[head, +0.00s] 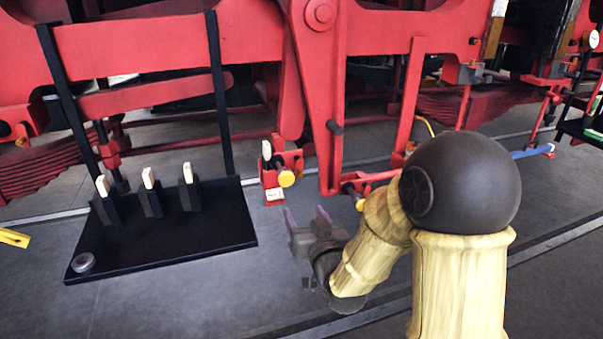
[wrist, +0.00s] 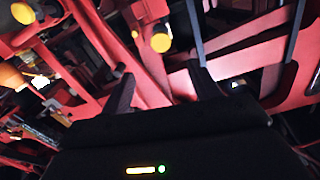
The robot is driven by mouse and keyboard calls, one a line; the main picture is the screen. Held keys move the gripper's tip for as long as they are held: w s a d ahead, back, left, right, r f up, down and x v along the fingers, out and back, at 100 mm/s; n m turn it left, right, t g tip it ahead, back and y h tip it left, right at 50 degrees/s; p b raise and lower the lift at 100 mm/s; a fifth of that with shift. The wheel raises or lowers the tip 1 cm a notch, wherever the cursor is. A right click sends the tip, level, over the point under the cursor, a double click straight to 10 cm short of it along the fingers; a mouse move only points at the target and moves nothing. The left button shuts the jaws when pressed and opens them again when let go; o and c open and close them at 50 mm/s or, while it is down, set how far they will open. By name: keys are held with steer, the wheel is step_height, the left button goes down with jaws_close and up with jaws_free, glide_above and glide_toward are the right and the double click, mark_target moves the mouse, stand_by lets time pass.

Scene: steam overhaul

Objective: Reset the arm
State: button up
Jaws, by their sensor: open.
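My gripper (head: 305,220) is open and empty in the middle of the head view, held above the grey floor. Its two fingers point up and away, toward the red locomotive frame (head: 180,45). In the wrist view the two dark fingertips (wrist: 165,88) stand apart with nothing between them. The red frame (wrist: 140,50) fills the background there. My arm, pale yellow with a dark ball-shaped joint, stands to the right of the gripper in the head view.
A black rack (head: 190,235) with upright posts and several white-tipped holders stands left of my gripper. A red fixture with a yellow knob (head: 286,178) is just beyond the gripper. A yellow piece (head: 14,237) lies at the far left. Grey floor (head: 190,305) in front is clear.

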steer(key=s+d+f+g+h, duration=0.4)
steer(key=s+d+f+g, duration=0.3)
steer(key=d+f+g, duration=0.15)
steer(key=s+d+f+m+g+h, duration=0.1)
steer(key=s+d+g, duration=0.15)
steer(key=s, duration=0.35)
steer(key=s+d+f+m+g, duration=0.1)
steer(key=s+d+g, duration=0.1)
steer(key=s+g, duration=0.3)
step_height(320, 180, up, 12)
steer(key=s+t+p, duration=0.1)
steer(key=p, duration=1.1)
steer(key=shift+f, duration=0.2)
